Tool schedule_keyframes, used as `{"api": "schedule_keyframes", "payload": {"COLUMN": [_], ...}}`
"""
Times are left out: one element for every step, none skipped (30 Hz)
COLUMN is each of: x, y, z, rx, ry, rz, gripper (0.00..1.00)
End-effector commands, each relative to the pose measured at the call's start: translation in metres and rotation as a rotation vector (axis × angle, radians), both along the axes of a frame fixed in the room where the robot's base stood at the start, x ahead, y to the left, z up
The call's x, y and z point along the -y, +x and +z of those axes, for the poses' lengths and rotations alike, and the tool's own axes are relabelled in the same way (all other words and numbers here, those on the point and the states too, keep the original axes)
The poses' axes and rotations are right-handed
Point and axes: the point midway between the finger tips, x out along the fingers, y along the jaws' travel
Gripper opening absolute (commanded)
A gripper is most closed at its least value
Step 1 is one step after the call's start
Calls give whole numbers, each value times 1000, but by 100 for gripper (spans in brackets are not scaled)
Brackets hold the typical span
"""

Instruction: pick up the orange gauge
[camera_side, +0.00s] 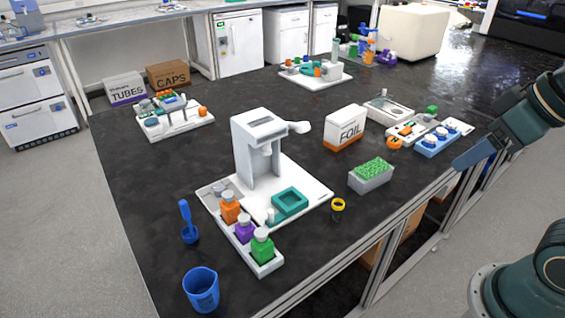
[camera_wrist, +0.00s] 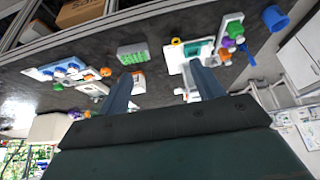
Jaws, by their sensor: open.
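An orange ring-shaped piece (camera_side: 394,143), which looks like the orange gauge, lies beside the small white tray near the right edge of the dark bench. In the wrist view an orange piece (camera_wrist: 106,72) beside the blue tray appears to be the same one. My gripper (camera_side: 458,165) is at the right of the side view, above the bench edge and apart from the orange piece. In the wrist view my gripper (camera_wrist: 161,70) has its two fingers spread with nothing held between them. Its far finger is hidden in the side view.
The blue tray (camera_side: 428,150) with white-topped items stands next to the orange piece. A white tray (camera_side: 399,131), a FOIL box (camera_side: 343,127) and a green-topped rack (camera_side: 371,187) are close by. A white dispensing station (camera_side: 245,158) stands further left. Bare bench lies in front of the rack.

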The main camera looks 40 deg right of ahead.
Motion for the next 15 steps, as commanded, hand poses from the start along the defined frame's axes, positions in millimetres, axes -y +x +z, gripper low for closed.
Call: {"api": "schedule_keyframes", "payload": {"x": [0,0,0,0,0,0,0,1,1,2,2,4,4,6,7], "y": [0,0,0,0,0,1,2,3,5,6,9,12,15,18,24], "z": [0,0,0,0,0,1,1,2,3,4,5,6,8,10,12], "rx": [0,0,0,0,0,-1,-2,-3,-5,-8,-12,-16,-20,-25,-32], "ry": [0,0,0,0,0,1,2,3,6,7,11,15,19,24,31], "rz": [0,0,0,0,-1,-4,-7,-11,-18,-24,-33,-47,-59,-72,-94], "gripper": [67,67,67,67,67,67,67,67,67,67,67,67,67,67,67]}}
